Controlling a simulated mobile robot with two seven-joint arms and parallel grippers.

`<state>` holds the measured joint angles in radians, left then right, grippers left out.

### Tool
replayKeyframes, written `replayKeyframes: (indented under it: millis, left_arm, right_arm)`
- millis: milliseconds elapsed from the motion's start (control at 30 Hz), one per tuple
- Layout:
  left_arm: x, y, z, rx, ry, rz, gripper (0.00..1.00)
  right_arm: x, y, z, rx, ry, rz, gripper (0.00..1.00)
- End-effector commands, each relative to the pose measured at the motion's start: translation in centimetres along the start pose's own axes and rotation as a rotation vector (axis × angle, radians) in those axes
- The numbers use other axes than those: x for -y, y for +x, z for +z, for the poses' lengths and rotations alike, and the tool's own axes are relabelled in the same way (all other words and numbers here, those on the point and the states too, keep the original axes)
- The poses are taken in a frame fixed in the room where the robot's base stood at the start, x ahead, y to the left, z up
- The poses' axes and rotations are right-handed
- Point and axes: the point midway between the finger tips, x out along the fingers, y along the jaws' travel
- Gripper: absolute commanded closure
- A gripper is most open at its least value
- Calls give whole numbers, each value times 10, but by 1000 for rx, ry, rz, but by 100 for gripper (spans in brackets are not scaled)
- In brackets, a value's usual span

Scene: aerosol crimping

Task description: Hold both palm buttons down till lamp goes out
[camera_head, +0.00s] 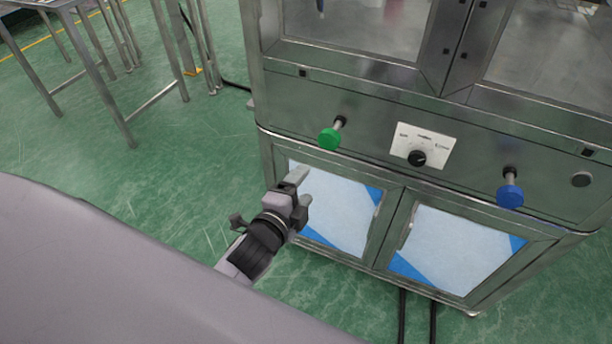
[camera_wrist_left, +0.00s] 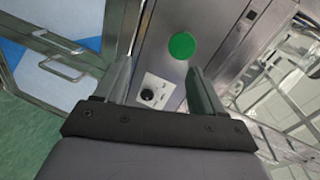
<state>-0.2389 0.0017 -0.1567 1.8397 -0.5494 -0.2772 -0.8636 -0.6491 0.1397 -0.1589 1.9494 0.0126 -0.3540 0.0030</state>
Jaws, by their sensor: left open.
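A green palm button (camera_head: 329,138) and a blue palm button (camera_head: 510,196) stick out on stems from the machine's steel front panel. The green button also shows in the left wrist view (camera_wrist_left: 181,46), ahead of and between the finger lines. My left gripper (camera_head: 300,185) is open and empty, below and left of the green button and apart from it. Its two fingers show in the left wrist view (camera_wrist_left: 158,85). My right gripper is not in view. No lit lamp can be made out.
A white plate with a black knob (camera_head: 417,158) sits between the buttons. Cabinet doors (camera_head: 395,227) with handles lie below the panel. A steel table frame (camera_head: 110,80) stands at the upper left. The green floor (camera_head: 150,180) left of the machine is clear.

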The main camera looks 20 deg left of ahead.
Motion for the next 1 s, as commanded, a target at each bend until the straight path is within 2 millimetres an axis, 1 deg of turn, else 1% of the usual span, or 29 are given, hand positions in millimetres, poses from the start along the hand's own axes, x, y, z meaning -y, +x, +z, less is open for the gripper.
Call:
replayKeyframes:
  millis: [33, 133, 233, 400, 433, 467, 567, 667, 767, 900, 1000]
  left_arm:
    - [9, 6, -2, 2, 65, -25, 31]
    - [19, 13, -5, 6, 152, -53, 31]
    - [23, 14, -6, 8, 184, -62, 31]
    - [23, 14, -6, 8, 183, -61, 31]
    - [23, 14, -6, 8, 182, -61, 21]
    - [23, 14, -6, 9, 180, -60, 17]
    - [24, 18, -3, 20, 151, -50, 17]
    - [29, 28, 5, 49, 69, -24, 17]
    - [35, 43, 16, 99, -70, 25, 17]
    - [45, 64, 32, 181, -321, 115, 17]
    - [53, 76, 38, 236, -497, 181, 17]
  right_arm:
    - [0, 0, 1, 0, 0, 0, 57]
    - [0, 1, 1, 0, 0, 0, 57]
    - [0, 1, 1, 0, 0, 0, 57]
    - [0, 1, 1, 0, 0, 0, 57]
    - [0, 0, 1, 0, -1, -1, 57]
    - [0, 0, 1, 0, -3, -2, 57]
    - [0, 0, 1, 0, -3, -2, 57]
    - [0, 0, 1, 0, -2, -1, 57]
    - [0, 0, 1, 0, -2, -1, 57]
    - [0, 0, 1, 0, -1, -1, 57]
    - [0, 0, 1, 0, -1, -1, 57]
